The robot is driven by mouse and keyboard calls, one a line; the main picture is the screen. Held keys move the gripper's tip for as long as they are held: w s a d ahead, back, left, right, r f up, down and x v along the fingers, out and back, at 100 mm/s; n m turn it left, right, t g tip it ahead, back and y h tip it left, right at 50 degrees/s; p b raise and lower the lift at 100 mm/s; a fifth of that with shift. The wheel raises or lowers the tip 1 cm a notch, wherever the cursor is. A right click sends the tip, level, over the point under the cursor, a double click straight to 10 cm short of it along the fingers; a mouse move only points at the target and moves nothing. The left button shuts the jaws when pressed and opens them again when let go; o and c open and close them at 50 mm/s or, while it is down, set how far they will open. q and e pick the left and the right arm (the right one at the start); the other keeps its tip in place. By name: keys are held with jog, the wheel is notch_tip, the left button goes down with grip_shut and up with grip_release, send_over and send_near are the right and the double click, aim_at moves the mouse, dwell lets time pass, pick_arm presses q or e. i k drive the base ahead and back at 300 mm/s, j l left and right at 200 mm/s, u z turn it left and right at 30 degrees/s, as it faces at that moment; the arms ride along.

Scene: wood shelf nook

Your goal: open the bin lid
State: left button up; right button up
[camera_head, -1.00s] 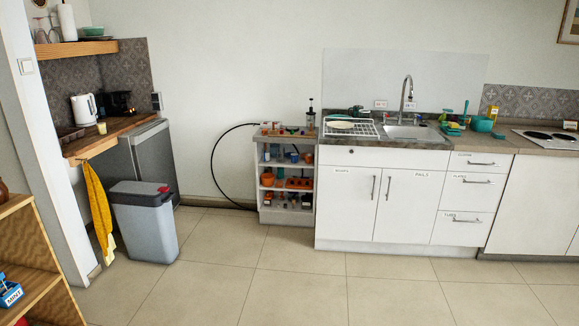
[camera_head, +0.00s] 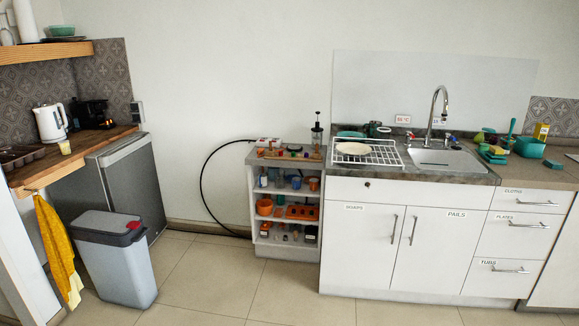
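The bin (camera_head: 122,267) stands upright on the tiled floor at the lower left in the head view. It has a light grey body and a dark grey lid (camera_head: 103,225) with a red part at the lid's right end. The lid looks shut. Neither of my grippers shows in the head view.
A yellow towel (camera_head: 57,250) hangs left of the bin from the wooden counter (camera_head: 75,155). A grey fridge (camera_head: 125,180) stands behind the bin. An open shelf unit (camera_head: 285,208) and white sink cabinets (camera_head: 400,240) stand to the right. The tiled floor (camera_head: 215,275) between is clear.

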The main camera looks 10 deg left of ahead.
aim_at(101, 222)
jog(key=i+u, duration=0.15)
jog(key=i, duration=0.55)
jog(key=i+l+u, duration=0.1)
jog(key=i, duration=0.65)
jog(key=i+u, duration=0.25)
jog(key=i, duration=0.25)
jog(key=i+u, duration=0.3)
jog(key=i, duration=0.2)
jog(key=i+l+u, duration=0.1)
jog(key=i+u, duration=0.15)
jog(key=i, duration=0.2)
jog(key=i+l+u, duration=0.3)
jog(key=i, duration=0.2)
